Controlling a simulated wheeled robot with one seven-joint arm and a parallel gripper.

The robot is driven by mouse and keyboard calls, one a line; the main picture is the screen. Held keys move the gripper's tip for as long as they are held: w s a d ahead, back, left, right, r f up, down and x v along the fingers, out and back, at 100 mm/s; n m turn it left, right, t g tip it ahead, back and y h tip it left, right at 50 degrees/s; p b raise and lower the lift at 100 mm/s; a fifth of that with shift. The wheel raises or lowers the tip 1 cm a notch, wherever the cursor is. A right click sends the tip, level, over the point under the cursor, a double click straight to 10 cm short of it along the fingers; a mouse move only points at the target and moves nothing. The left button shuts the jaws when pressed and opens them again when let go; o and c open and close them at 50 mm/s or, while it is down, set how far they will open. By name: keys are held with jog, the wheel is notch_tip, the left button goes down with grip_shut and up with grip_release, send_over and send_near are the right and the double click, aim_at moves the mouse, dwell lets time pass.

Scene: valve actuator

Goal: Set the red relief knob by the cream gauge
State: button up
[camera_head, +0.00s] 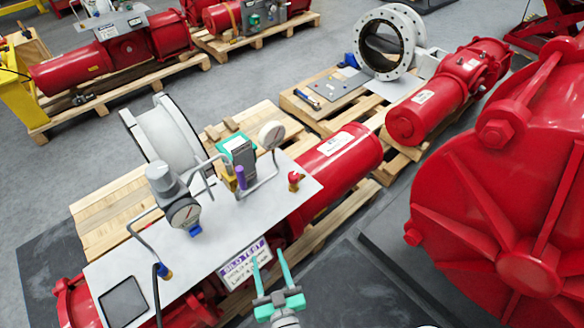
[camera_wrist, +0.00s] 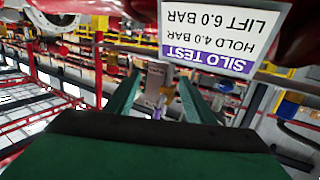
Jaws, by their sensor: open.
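The red relief knob (camera_head: 294,181) stands on the right part of a pale metal panel (camera_head: 222,235), in the head view. The round cream gauge (camera_head: 272,134) is on a bent pipe just behind and left of it. My gripper (camera_head: 269,256) is open and empty, in front of the panel's near edge and well short of the knob. In the wrist view my gripper (camera_wrist: 157,82) has its two green fingers apart, with nothing held. The knob and gauge cannot be made out there.
A "SILO TEST, HOLD 4.0 BAR, LIFT 6.0 BAR" sign (camera_head: 243,262) hangs at the panel's near edge, close to my gripper; it also shows in the wrist view (camera_wrist: 225,35). Large red actuator (camera_head: 520,200) blocks the right.

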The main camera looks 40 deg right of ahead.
jog(key=w+d+r+m+h, duration=0.1)
jog(key=w+d+r+h, duration=0.1)
jog(key=w+d, duration=0.65)
jog(key=m+h, duration=0.1)
send_near(293, 172)
jog(key=shift+w+d+f, duration=0.35)
jog(key=shift+w+f, duration=0.25)
jog(key=shift+w, duration=0.1)
jog(key=x, duration=1.1)
jog(key=shift+s+r, duration=0.1)
jog(key=c, duration=1.1)
